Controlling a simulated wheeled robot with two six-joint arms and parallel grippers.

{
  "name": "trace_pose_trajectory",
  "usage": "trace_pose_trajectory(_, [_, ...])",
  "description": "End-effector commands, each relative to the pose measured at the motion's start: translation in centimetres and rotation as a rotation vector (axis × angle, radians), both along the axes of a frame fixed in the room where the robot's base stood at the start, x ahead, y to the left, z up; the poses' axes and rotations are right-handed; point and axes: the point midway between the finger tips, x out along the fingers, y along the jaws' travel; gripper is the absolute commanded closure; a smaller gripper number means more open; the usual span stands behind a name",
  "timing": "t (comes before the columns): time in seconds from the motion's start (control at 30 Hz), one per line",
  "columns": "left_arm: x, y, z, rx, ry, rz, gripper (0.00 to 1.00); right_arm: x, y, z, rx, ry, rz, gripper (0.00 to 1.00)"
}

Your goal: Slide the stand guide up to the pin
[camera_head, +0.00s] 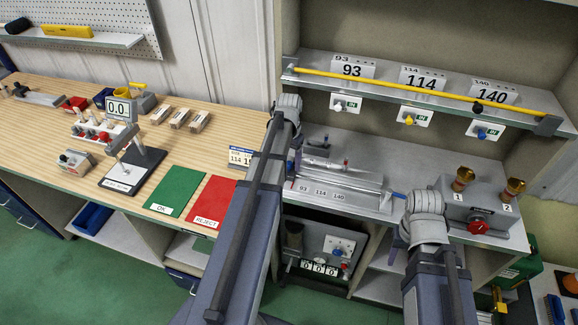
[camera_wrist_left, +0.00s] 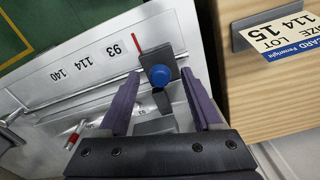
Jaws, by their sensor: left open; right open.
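A grey block with a blue knob (camera_wrist_left: 160,76), which looks like the stand guide, sits by a red pointer line (camera_wrist_left: 138,40) beyond the 93 end of a scale strip (camera_wrist_left: 85,62) marked 93, 114 and 140. My left gripper (camera_wrist_left: 157,88) is open, its purple fingers on either side of the knob, apart from it as far as I can tell. In the head view my left arm hides the block; the strip (camera_head: 320,192) shows to its right. My right gripper (camera_head: 396,242) is low at the bench front, its fingers mostly hidden. I cannot tell which part is the pin.
A grey box with brass knobs and a red dial (camera_head: 479,227) stands right of the fixture. A shelf with a yellow rod (camera_head: 420,88) hangs above. Left are a green mat (camera_head: 176,190), a red mat (camera_head: 213,201) and a lot card (camera_wrist_left: 280,35) at a wooden edge.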

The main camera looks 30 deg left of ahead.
Motion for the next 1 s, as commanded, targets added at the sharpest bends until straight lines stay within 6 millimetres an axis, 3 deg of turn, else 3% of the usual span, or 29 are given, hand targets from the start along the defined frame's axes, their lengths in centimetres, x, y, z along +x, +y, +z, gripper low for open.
trace_pose_trajectory(0.23, [0.00,0.00,-0.04,0.000,0.000,0.000,0.34,0.00,0.00,-0.04,0.000,0.000,0.000,0.50])
trace_pose_trajectory(0.83, [0.00,0.00,-0.05,0.000,0.000,0.000,1.00,0.00,-0.01,-0.05,0.000,0.000,0.000,0.50])
trace_pose_trajectory(1.0, [0.00,0.00,-0.05,0.000,0.000,0.000,1.00,0.00,-0.01,-0.05,0.000,0.000,0.000,0.50])
